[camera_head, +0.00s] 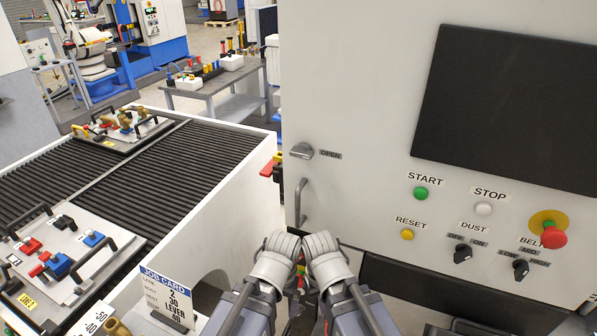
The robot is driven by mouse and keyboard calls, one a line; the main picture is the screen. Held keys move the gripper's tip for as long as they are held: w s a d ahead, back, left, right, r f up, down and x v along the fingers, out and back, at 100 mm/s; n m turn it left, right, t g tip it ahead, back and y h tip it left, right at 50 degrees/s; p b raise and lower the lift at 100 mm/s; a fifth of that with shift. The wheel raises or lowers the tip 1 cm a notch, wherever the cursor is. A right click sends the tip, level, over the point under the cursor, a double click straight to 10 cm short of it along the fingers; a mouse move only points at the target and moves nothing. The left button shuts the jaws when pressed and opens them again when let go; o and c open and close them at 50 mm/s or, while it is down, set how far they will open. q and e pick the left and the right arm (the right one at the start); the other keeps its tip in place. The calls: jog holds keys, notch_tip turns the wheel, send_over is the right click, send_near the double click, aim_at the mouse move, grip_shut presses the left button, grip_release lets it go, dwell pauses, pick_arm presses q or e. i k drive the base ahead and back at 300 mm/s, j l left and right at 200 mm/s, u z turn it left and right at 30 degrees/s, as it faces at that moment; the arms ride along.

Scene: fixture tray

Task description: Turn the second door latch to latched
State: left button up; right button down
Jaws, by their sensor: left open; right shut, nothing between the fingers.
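A grey latch knob (303,151) sits on the white cabinet front, left of a label reading OPEN. It is the only latch I can make out, and I cannot tell whether it is the second one. A vertical grey door handle (300,202) is below it. My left gripper (283,244) and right gripper (320,244) are side by side at bottom centre, below the handle and apart from the latch. The left is open and the right is shut on nothing. Their fingertips are mostly hidden by their own bodies.
The white cabinet carries a dark screen (510,100), a green START button (421,193), a yellow RESET button (407,235), a red stop button (553,239) and two black knobs. At left, a ribbed conveyor (190,165) bears fixture trays. A job card (166,296) stands in front.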

aim_at(304, 151)
jog(key=k+l+z, duration=0.1)
jog(key=k+l, duration=0.7)
jog(key=l, duration=0.15)
